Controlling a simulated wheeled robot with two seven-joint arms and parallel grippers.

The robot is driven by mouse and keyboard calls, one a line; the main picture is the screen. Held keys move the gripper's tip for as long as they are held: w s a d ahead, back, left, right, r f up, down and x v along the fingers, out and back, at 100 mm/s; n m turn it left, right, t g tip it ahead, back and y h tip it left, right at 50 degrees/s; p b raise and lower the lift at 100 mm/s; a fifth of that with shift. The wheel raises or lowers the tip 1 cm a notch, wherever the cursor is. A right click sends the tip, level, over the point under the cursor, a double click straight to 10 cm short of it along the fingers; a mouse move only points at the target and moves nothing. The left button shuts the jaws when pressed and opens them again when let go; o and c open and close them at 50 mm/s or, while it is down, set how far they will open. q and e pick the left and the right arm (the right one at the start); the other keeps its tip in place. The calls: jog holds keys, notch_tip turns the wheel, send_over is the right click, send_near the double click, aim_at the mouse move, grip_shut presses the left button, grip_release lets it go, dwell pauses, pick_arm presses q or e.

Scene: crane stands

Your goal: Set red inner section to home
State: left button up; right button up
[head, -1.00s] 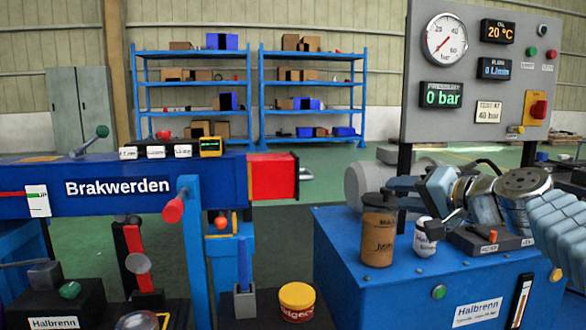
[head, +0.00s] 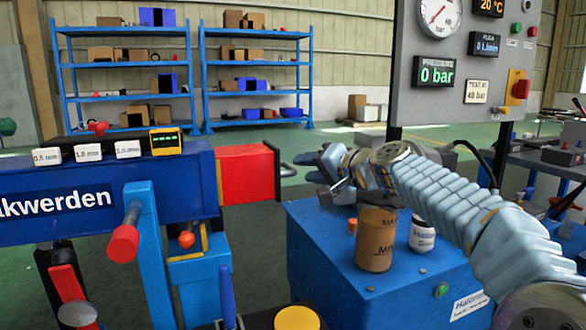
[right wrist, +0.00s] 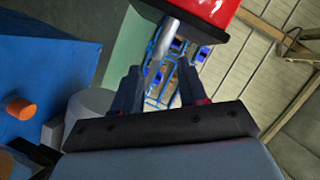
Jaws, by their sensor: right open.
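The red inner section (head: 248,174) sticks out of the right end of the blue outer beam (head: 60,200), with a dark end plate and a small grey handle (head: 288,170) on its right face. My right gripper (head: 318,166) is just right of that handle, apart from it in the head view. In the right wrist view the red section (right wrist: 200,12) is at the top, and the grey handle (right wrist: 167,38) points down toward the gap between the open fingers (right wrist: 158,92). Nothing is held. My left gripper is out of view.
A blue cabinet (head: 345,262) stands below my right arm, with a brown can (head: 376,240) and a white jar (head: 422,235) on top. A grey gauge panel (head: 465,60) rises behind. A red-tipped lever (head: 124,240) hangs at the beam's front.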

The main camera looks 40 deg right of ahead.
aim_at(294, 168)
jog(key=x, duration=0.5)
jog(key=shift+w, duration=0.15)
grip_shut()
